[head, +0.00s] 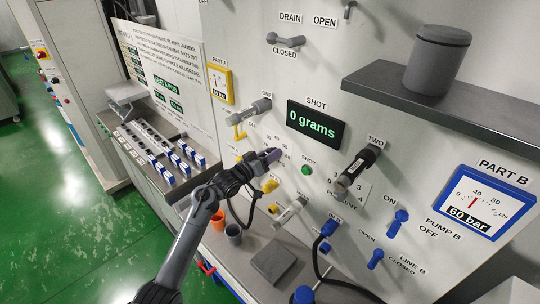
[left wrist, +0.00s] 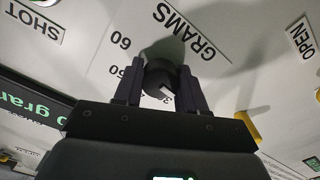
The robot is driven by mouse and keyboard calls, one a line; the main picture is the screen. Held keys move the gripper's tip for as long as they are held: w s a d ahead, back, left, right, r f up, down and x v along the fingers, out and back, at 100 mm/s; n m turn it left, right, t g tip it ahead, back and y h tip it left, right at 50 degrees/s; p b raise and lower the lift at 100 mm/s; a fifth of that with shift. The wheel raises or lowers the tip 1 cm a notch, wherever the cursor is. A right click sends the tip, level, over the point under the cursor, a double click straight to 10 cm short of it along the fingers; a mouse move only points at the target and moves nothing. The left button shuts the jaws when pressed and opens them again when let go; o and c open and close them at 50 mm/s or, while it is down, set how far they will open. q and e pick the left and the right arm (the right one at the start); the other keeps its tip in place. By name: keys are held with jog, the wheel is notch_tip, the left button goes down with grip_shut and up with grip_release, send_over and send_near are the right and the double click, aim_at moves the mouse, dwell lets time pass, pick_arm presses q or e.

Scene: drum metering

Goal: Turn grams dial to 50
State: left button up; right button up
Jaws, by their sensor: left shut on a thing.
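The grams dial (left wrist: 157,78) is a dark round knob on the pale panel, under an upside-down GRAMS label (left wrist: 185,32) in the left wrist view. A pale mark shows at its lower right in that view; the number it points to is not clear. My left gripper (head: 271,156) is on the dial in the head view, and its two fingers (left wrist: 158,88) close on the knob from both sides in the wrist view. The shot display (head: 315,124) reads 0 grams. My right gripper is not in view.
A green shot button (head: 307,170) is just right of my left gripper. The TWO handle (head: 357,170) sticks out further right, and the ONE handle (head: 252,112) is above left. Yellow handles and a dark hose are close below. A shelf (head: 445,96) juts out at upper right.

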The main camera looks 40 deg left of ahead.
pick_arm(q)
jog(key=m, duration=0.3)
jog(key=shift+m, duration=0.3)
jog(key=m+b, duration=0.1)
jog(key=m, duration=0.2)
jog(key=shift+m, duration=0.3)
jog(key=m+b, duration=0.2)
jog(key=m, duration=0.4)
jog(key=shift+f, duration=0.1)
jog(key=m+b, duration=0.2)
jog(key=m, duration=0.2)
jog(key=m+b, duration=0.1)
jog(key=m, duration=0.2)
jog(key=shift+m+b, duration=0.3)
jog(key=m+b, duration=0.2)
jog(key=m, duration=0.2)
jog(key=shift+m, duration=0.3)
jog(key=o, duration=1)
